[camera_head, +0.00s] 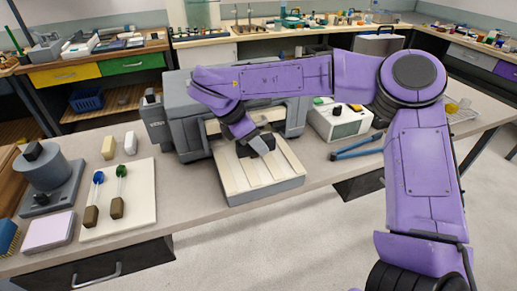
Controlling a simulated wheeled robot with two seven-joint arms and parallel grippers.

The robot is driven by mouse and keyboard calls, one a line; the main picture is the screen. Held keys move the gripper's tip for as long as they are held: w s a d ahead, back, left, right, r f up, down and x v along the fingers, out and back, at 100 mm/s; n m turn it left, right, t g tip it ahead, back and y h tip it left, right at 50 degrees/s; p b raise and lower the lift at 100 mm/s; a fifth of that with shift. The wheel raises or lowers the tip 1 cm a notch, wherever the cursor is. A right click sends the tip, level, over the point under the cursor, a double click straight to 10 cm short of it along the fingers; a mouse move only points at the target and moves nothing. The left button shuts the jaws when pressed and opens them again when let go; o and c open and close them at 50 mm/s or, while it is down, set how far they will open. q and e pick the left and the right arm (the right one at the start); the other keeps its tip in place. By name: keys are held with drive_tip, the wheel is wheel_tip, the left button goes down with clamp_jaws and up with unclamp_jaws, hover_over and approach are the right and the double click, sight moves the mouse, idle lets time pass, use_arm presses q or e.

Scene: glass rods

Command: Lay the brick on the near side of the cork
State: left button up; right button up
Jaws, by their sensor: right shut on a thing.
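My right gripper (262,146) reaches in from the right and points down over a pale slatted tray (232,181) at the front of a grey machine. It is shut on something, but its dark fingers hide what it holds. I cannot clearly make out a brick or a cork. A tan block (109,148) and a whitish block (130,143) stand upright on the bench left of the machine. My left gripper is not in view.
A white board (144,178) at left bears two glass rods with blue and green tops and brown blocks. A grey round device (42,168) and a pinkish box (48,231) lie further left. A blue tool (357,147) lies right of the tray.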

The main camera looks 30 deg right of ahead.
drive_tip(key=p, duration=0.1)
hover_over(266, 163)
drive_tip(key=a, duration=0.2)
wheel_tip(266, 163, down, 5)
drive_tip(key=shift+w+f, duration=0.1)
drive_tip(key=shift+w, duration=0.05)
wheel_tip(266, 163, down, 3)
drive_tip(key=shift+r+p, duration=0.15)
drive_tip(key=shift+p, duration=0.8)
drive_tip(key=shift+w+d+f, duration=0.1)
drive_tip(key=shift+f, duration=0.2)
drive_tip(key=shift+f+b, duration=0.35)
drive_tip(key=shift+b, duration=0.2)
drive_tip(key=o, duration=0.9)
drive_tip(key=shift+c, duration=0.2)
drive_tip(key=shift+r, duration=0.2)
drive_tip(key=shift+r+p, duration=0.55)
drive_tip(key=shift+p, duration=0.2)
drive_tip(key=shift+w+a+r+b, duration=0.2)
drive_tip(key=shift+a+b, duration=0.25)
drive_tip(key=shift+b, duration=0.35)
drive_tip(key=s+b+v, duration=0.1)
drive_tip(key=b+v, duration=0.1)
drive_tip(key=v, duration=0.8)
drive_tip(key=shift+w+r, duration=0.3)
drive_tip(key=shift+w, duration=0.05)
drive_tip(key=shift+a, duration=0.1)
